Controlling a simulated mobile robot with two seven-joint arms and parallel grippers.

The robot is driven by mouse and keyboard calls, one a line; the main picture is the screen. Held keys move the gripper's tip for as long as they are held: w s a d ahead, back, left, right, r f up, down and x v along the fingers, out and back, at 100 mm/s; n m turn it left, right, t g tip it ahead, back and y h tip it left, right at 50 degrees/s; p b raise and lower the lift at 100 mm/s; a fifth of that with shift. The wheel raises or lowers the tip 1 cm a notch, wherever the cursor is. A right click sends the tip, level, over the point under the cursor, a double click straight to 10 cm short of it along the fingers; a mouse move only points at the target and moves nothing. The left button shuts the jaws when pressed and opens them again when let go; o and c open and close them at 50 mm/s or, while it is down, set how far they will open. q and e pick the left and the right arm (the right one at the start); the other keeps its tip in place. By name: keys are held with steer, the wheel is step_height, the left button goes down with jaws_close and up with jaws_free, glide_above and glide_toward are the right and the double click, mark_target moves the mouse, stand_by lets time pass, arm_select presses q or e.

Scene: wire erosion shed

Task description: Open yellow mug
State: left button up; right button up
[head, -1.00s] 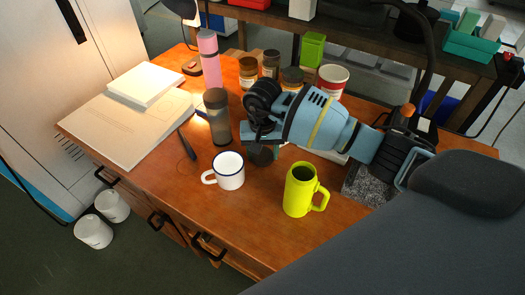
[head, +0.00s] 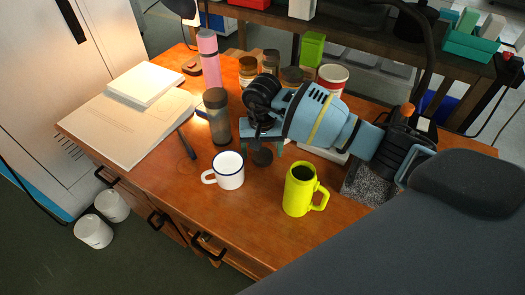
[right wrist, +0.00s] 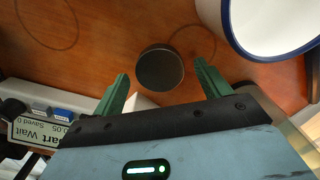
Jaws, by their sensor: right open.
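The yellow mug (head: 299,192) stands upright on the table with its handle to the right. Its top shows a dark opening with no lid on it. A dark round lid (head: 263,157) lies left of and behind the mug; it also shows in the right wrist view (right wrist: 160,68). My right gripper (head: 262,147) is open just above the lid. In the right wrist view its two green fingers stand apart, one on each side of the lid, with gaps between. My left gripper is not in view.
A white enamel mug (head: 228,171) with a dark rim stands close, left of the lid. A grey bottle (head: 217,118), pink bottle (head: 209,62) and several jars stand behind. Papers (head: 130,125) lie at left.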

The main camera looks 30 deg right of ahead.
mark_target(262, 155)
step_height(262, 155, up, 11)
stand_by(0.4)
